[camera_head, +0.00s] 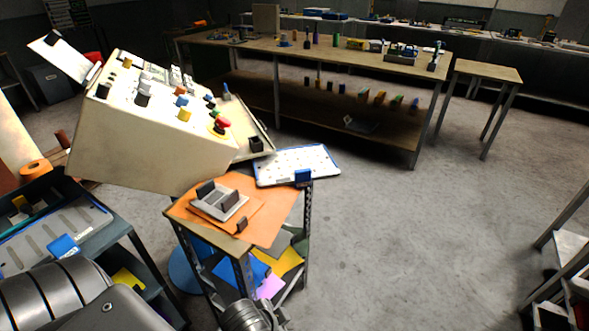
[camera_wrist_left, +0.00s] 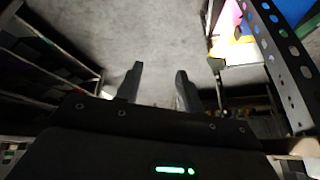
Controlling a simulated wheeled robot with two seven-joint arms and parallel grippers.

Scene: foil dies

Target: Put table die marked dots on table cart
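A pale grey die-like block with dark upright pieces (camera_head: 216,203) sits on an orange sheet (camera_head: 262,228) on top of a small cart with perforated legs (camera_head: 307,207). I cannot make out any dots marking on it. My left gripper (camera_wrist_left: 155,88) is open and empty in the left wrist view, pointing over bare floor. A perforated leg (camera_wrist_left: 278,60) and coloured sheets (camera_wrist_left: 228,45) are to its right. In the head view, grey arm parts of mine show at the bottom edge, without fingertips. My right gripper is not in view.
A large tilted button console (camera_head: 150,145) stands behind the cart. A white blue-edged board (camera_head: 297,165) lies beside it. A dark cart with a slotted tray (camera_head: 50,240) is at left. A long workbench (camera_head: 310,52) is behind. The floor at right (camera_head: 420,240) is mostly clear.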

